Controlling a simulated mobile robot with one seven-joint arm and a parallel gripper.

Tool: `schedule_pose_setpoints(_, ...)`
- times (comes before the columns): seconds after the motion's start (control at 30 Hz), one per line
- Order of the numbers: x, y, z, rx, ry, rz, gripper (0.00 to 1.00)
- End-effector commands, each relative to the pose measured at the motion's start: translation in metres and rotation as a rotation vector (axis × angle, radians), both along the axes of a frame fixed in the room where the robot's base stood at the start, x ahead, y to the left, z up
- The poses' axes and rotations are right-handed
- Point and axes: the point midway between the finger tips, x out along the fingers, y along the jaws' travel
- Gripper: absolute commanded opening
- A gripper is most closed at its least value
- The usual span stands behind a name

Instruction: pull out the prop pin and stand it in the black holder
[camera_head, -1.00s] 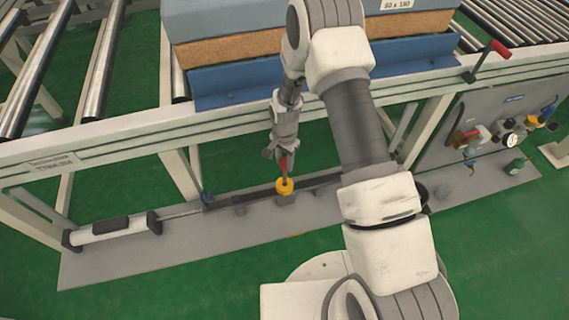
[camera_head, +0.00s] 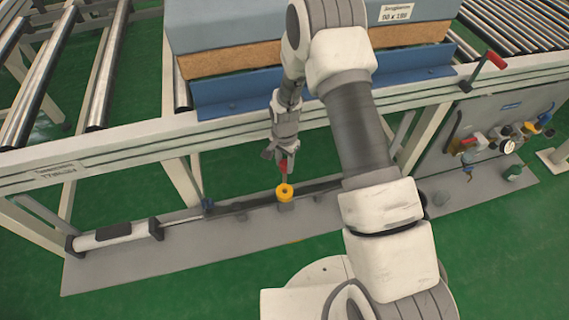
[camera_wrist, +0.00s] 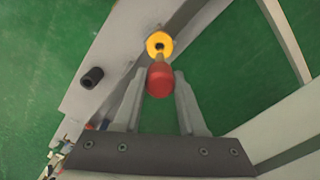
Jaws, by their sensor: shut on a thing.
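The prop pin has a red grip (camera_head: 284,166) and a thin grey shaft, and stands upright above a yellow collar (camera_head: 285,192) on the rig's low rail. My gripper (camera_head: 283,158) is shut on the red grip. In the wrist view the red grip (camera_wrist: 160,80) sits between the fingertips (camera_wrist: 162,76), and the shaft points at the dark hole of the yellow collar (camera_wrist: 159,44). I cannot tell whether the pin's tip is clear of the hole. The black holder (camera_wrist: 92,77) is a short tube on the grey plate, left of the collar in the wrist view; my arm probably hides it in the head view.
A white frame rail (camera_head: 130,147) and a blue tray (camera_head: 240,99) under the mattress (camera_head: 235,25) lie behind my gripper. A cylinder (camera_head: 115,234) lies at left on the grey plate (camera_head: 130,272). A valve panel (camera_head: 500,125) stands at right.

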Motion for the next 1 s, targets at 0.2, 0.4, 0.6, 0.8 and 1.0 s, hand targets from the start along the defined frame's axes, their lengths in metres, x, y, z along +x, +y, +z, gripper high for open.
schedule_pose_setpoints(0.2,0.0,0.0,0.013,0.001,-0.001,0.001,0.0)
schedule_pose_setpoints(0.4,0.0,0.0,0.023,0.001,-0.001,0.0,0.0)
schedule_pose_setpoints(0.6,0.0,0.0,0.033,0.0,0.0,0.0,0.0)
schedule_pose_setpoints(0.8,0.0,0.0,0.04,0.0,0.0,0.0,0.0)
schedule_pose_setpoints(1.0,0.0,0.0,0.039,0.0,0.0,0.0,0.0)
